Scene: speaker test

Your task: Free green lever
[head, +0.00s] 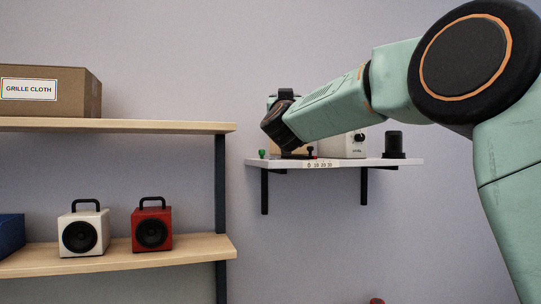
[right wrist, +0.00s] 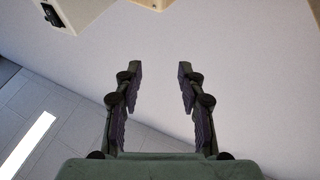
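A small green lever (head: 262,153) stands at the left end of the white wall shelf (head: 390,162) in the head view. A dark lever (head: 310,152) stands to its right near the shelf's front edge. My right arm reaches in from the right, and its wrist end covers part of the shelf just right of the green lever. My right gripper's fingers are hidden in the head view. In the right wrist view my right gripper (right wrist: 155,66) is open with nothing between its fingers. The green lever does not show there. My left gripper is not in view.
A wooden rack at left holds a white speaker (head: 83,232), a red speaker (head: 152,228) and a GRILLE CLOTH carton (head: 60,96). Bare wall separates the rack and shelf.

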